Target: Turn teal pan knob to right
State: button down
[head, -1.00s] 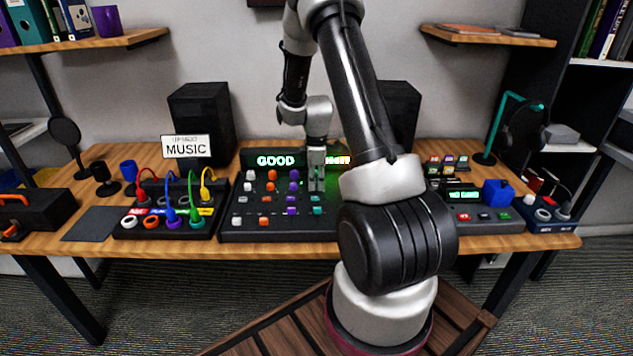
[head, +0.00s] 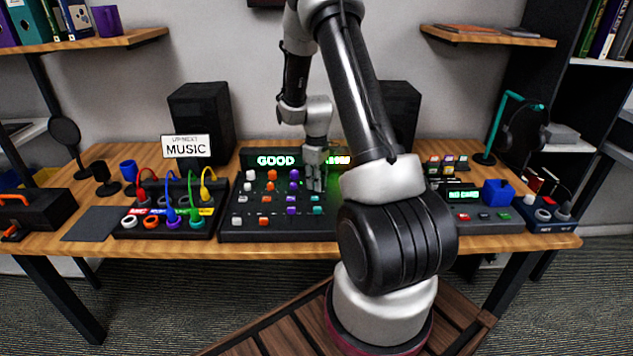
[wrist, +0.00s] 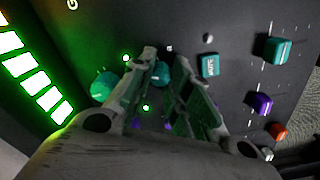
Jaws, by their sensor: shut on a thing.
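A teal knob (wrist: 160,74) on the black mixer panel sits between the two fingers of my gripper (wrist: 165,62) in the wrist view. My gripper is shut on this knob, and the fingers hide part of it. Another teal knob (wrist: 102,87) shows just left of the fingers. In the head view my gripper (head: 314,184) is low over the right column of the mixer (head: 275,236), and it hides the teal knobs there.
A teal mute button (wrist: 209,65) and a teal slider (wrist: 276,50) lie right of the fingers. Purple knobs (head: 294,174) stand close left of my gripper in the head view. A lit green display (head: 275,160) rises behind. Patched cables (head: 168,205) stand farther left.

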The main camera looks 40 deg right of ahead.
jog(key=m, duration=0.6)
jog(key=shift+m, duration=0.3)
jog(key=m, duration=0.5)
jog(key=shift+m, duration=0.3)
jog(key=c, duration=1.3)
grip_release()
notch_tip(320, 180, up, 12)
